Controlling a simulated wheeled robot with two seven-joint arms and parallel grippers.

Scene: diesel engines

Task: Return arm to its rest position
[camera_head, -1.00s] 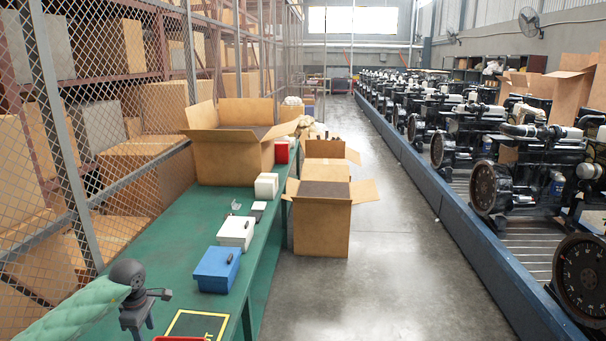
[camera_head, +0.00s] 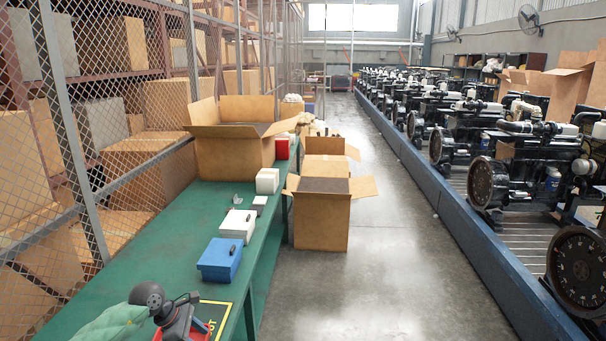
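My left arm, in a pale green sleeve, comes in at the bottom left of the head view. My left gripper (camera_head: 184,322) is low over the near end of the green workbench (camera_head: 165,262). It is beside a yellow-bordered dark mat (camera_head: 222,309) and partly covers a red object (camera_head: 208,331) at the bottom edge. The gripper's fingers are foreshortened and partly cut off, so I cannot tell whether it is open or shut. I see nothing clearly held in it. My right arm and gripper are not in view.
A blue box (camera_head: 219,260), a white box (camera_head: 238,226) and a large open carton (camera_head: 233,160) stand on the bench. Another open carton (camera_head: 320,228) stands on the floor beside it. Wire mesh (camera_head: 85,130) borders the left. Engines (camera_head: 510,180) line the right. The aisle floor (camera_head: 385,250) is clear.

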